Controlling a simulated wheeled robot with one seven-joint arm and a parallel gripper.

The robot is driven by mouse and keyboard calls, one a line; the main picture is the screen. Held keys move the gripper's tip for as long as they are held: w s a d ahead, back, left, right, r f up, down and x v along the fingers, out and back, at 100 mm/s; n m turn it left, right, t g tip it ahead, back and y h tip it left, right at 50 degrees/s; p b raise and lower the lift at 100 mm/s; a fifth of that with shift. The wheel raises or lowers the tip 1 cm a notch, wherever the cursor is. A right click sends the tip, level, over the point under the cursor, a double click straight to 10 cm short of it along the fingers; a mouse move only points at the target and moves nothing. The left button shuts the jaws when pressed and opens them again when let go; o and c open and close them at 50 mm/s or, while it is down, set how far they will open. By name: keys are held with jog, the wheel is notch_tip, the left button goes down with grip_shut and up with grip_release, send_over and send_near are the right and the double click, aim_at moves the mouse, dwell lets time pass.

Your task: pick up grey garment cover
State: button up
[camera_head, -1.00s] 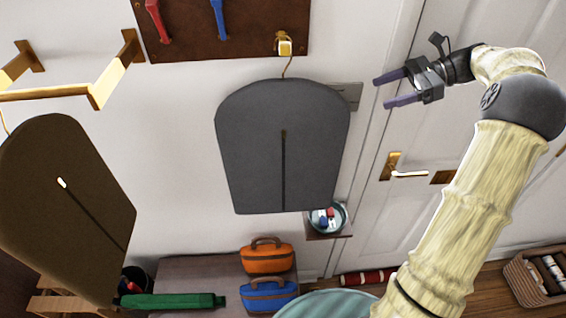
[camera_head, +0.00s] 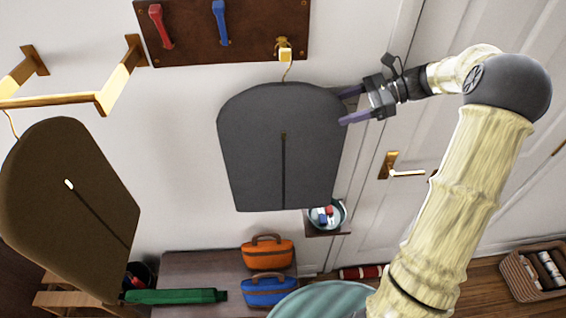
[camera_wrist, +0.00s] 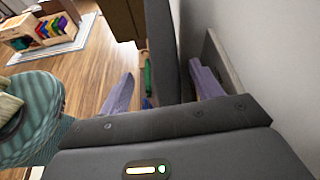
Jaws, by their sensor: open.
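The grey garment cover (camera_head: 280,170) hangs upright by its hook from a gold peg (camera_head: 285,54) on the dark red-brown wall board. A dark zip line runs down its middle. My gripper (camera_head: 341,106) is at the cover's upper right edge, open, its purple fingertips overlapping that edge in the head view. In the wrist view the grey cover (camera_wrist: 163,45) shows edge-on between the two spread fingers (camera_wrist: 160,68). One finger is on each side of it, with gaps visible. I cannot tell whether either finger touches it.
A brown garment cover (camera_head: 65,200) hangs at the left by a gold-and-wood rail (camera_head: 60,99). The white wall is close behind the grey cover. A white door (camera_head: 470,150) stands at the right. Below are a small shelf bowl (camera_head: 327,216) and orange (camera_head: 267,252) and blue (camera_head: 269,290) bags.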

aim_at(326, 111)
jog(key=p+x, duration=0.2)
jog(key=x, duration=0.1)
jog(key=p+x, duration=0.1)
jog(key=shift+w+a+r, duration=0.2)
jog(key=shift+w+a, duration=0.1)
jog(key=shift+a, duration=0.15)
jog(key=shift+a+f, duration=0.2)
